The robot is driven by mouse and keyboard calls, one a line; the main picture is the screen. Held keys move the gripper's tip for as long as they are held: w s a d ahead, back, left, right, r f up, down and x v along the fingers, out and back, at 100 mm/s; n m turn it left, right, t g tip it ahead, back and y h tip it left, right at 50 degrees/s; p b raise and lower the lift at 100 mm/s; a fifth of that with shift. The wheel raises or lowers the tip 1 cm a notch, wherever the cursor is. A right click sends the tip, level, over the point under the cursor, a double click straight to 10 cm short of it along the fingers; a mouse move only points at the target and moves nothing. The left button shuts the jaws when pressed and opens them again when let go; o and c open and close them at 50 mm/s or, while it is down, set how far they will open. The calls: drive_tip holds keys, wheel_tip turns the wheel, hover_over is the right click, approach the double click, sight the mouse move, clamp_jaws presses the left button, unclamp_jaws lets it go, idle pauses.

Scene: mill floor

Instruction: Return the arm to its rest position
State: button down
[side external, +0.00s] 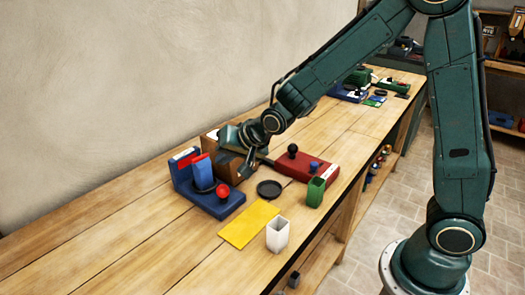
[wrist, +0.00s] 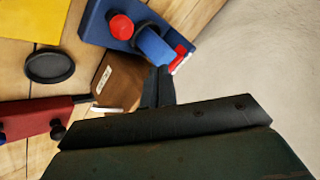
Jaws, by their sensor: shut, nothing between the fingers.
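My gripper (side external: 247,172) is shut and empty. In the side view it is over the bench, in front of a brown box (side external: 208,143) and between the blue fixture and the red block. In the wrist view its closed fingers (wrist: 157,85) point up the picture, beside the brown box (wrist: 120,80) and below the blue fixture (wrist: 105,22). My arm reaches down to the bench from the upper right. I cannot tell how far the fingertips are above the bench top.
The blue fixture (side external: 212,203) has a red ball. The red block (side external: 314,171) has a dark knob. The wall is behind; the bench's front left is clear.

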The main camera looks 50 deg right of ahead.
drive_tip(key=s+d+r+n+g, duration=0.2)
drive_tip(key=s+d+r+n, duration=0.2)
drive_tip(key=s+r, duration=0.75)
drive_tip(key=s+d+n+g+h, duration=0.1)
drive_tip(key=s+d+n, duration=0.1)
drive_tip(key=s, duration=1.6)
drive_tip(key=shift+s+d+n, duration=0.15)
drive_tip(key=shift+s+n, duration=0.1)
drive_tip(key=shift+n, duration=0.55)
